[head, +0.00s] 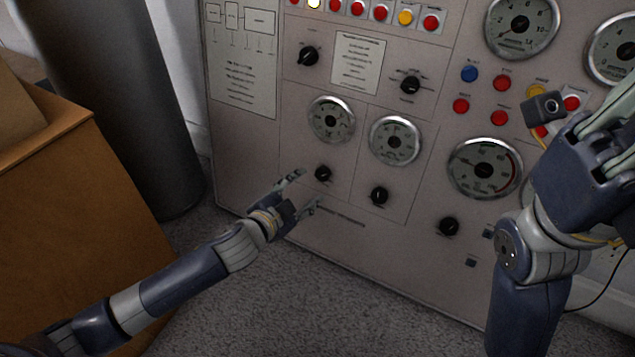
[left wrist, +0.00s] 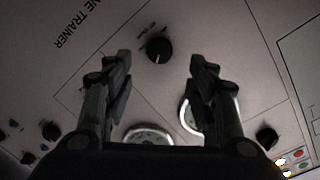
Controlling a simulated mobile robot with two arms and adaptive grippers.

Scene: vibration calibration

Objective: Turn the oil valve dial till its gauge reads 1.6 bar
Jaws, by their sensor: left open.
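A row of small black dials sits low on the panel: left dial (head: 322,173), middle dial (head: 379,195) and right dial (head: 449,226). Above them are the left gauge (head: 331,119), middle gauge (head: 395,140) and larger right gauge (head: 485,168). Labels and needle readings are too small to read, so I cannot tell which dial is the oil valve. My left gripper (head: 303,193) is open and empty, just left of and below the left dial. In the left wrist view, a black dial (left wrist: 158,50) lies ahead between its open fingers. My right gripper (head: 598,140) is partly cut off.
The grey panel (head: 250,165) also carries upper knobs, coloured buttons and large gauges. A brown box (head: 70,200) and a dark cylinder (head: 135,100) stand at the left. Grey carpet (head: 330,310) in front of the panel is clear.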

